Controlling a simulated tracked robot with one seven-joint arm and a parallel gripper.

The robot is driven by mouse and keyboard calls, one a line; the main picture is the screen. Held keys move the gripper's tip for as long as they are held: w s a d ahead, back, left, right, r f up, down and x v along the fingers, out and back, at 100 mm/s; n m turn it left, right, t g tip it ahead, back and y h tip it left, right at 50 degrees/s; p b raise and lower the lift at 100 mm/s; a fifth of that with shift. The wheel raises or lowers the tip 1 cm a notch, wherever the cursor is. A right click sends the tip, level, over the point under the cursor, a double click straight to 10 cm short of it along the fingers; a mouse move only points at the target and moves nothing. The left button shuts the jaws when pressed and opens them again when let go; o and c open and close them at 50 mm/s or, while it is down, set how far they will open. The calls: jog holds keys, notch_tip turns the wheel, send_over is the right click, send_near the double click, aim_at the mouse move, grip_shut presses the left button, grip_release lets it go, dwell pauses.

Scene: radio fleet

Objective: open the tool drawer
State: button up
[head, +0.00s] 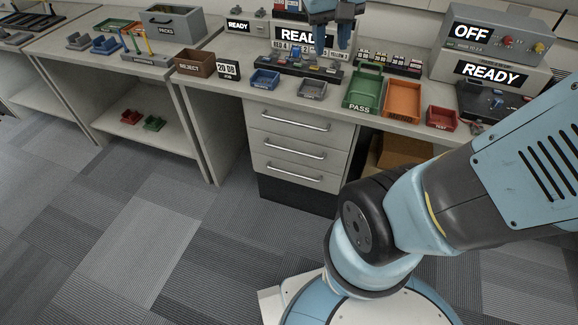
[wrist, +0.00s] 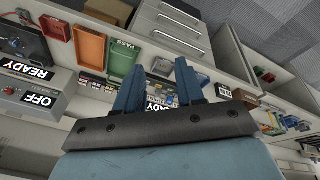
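A light grey drawer unit (head: 300,137) stands under the bench, with three drawers stacked one above another. Each drawer has a silver bar handle: the top handle (head: 295,121), the middle handle (head: 294,151) and the bottom handle (head: 293,173). All three drawers look closed, and I see no label marking the tool drawer. The drawer unit also shows upside down in the wrist view (wrist: 172,28). My gripper (head: 334,42) is above the bench, well above and behind the drawer fronts. In the wrist view my gripper (wrist: 160,75) has its blue fingers apart, with nothing held.
The bench carries a green PASS tray (head: 361,90), an orange tray (head: 402,99), a red tray (head: 441,118), a blue tray (head: 263,79) and a brown REJECT bin (head: 194,64). READY displays stand behind. Carpeted floor (head: 130,235) before the drawers is clear.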

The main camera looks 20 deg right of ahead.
jog(key=w+a+f+g+h, duration=0.2)
jog(key=w+f+h, duration=0.2)
jog(key=w+f, duration=0.55)
jog(key=w+a+f+g+h, duration=0.2)
jog(key=w+f+h, duration=0.1)
jog(key=w+f, duration=0.65)
jog(key=w+a+f+n+t+h, duration=0.1)
jog(key=w+a+f+n+h, duration=0.15)
jog(key=f, duration=0.85)
jog(key=w+a+f+n+t+h, duration=0.1)
jog(key=a+f+h, duration=0.15)
jog(key=f, duration=0.75)
jog(key=s+a+f+n+t, duration=0.1)
jog(key=s+f+t, duration=0.15)
jog(key=f, duration=0.75)
jog(key=s+a+f+n+t, duration=0.1)
jog(key=s+f+n+t, duration=0.15)
jog(key=f, duration=0.65)
jog(key=s+a+f+t, duration=0.1)
jog(key=s+f+t, duration=0.15)
jog(key=f, duration=0.75)
jog(key=x, duration=1.3)
jog(key=shift+w, duration=0.2)
jog(key=shift+d, duration=0.1)
grip_shut()
